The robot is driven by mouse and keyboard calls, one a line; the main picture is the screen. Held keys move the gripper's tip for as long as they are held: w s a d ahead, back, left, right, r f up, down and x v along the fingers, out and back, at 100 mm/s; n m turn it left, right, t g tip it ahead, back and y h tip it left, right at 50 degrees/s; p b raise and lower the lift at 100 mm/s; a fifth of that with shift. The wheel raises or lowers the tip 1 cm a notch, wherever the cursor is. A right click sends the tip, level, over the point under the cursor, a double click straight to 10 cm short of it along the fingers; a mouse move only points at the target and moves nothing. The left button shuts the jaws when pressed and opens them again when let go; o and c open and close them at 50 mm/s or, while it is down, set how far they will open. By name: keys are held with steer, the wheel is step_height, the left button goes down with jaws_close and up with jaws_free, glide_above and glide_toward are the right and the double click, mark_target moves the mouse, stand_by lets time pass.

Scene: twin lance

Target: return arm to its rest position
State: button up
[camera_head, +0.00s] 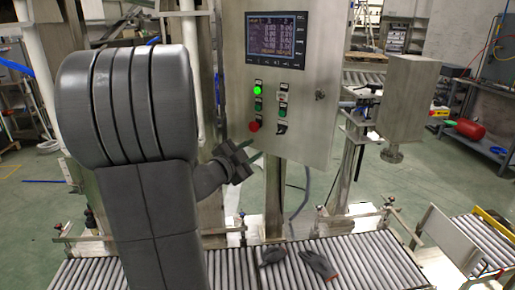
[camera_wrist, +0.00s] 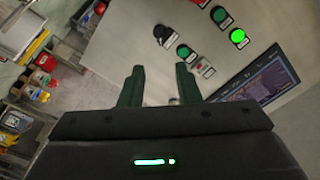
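My gripper (camera_wrist: 160,82) is open in the wrist view, its two green fingers apart with nothing between them. In the head view my gripper (camera_head: 250,157) is partly seen at the end of my grey arm, close to the lower left of the steel control panel (camera_head: 308,140). In the wrist view the panel (camera_wrist: 140,40) appears turned around, with its buttons beyond the fingertips. I cannot tell whether a fingertip touches the panel. A green button (camera_head: 257,90) is lit, and it also shows in the wrist view (camera_wrist: 239,37).
The panel has a lit screen (camera_head: 276,36) and a red button (camera_head: 254,127). Below it, dark gloves (camera_head: 318,262) lie on a roller conveyor (camera_head: 365,265). A steel box-shaped unit (camera_head: 408,98) stands to the right. A red cylinder (camera_head: 468,129) lies on a table at far right.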

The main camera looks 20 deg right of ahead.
mark_target(279, 133)
stand_by(0.4)
steer(key=p+x, duration=0.2)
steer(key=x, duration=1.2)
steer(key=shift+s, duration=0.1)
steer(key=shift+a+p, duration=0.1)
steer(key=shift+p, duration=0.2)
steer(key=shift+f, duration=0.1)
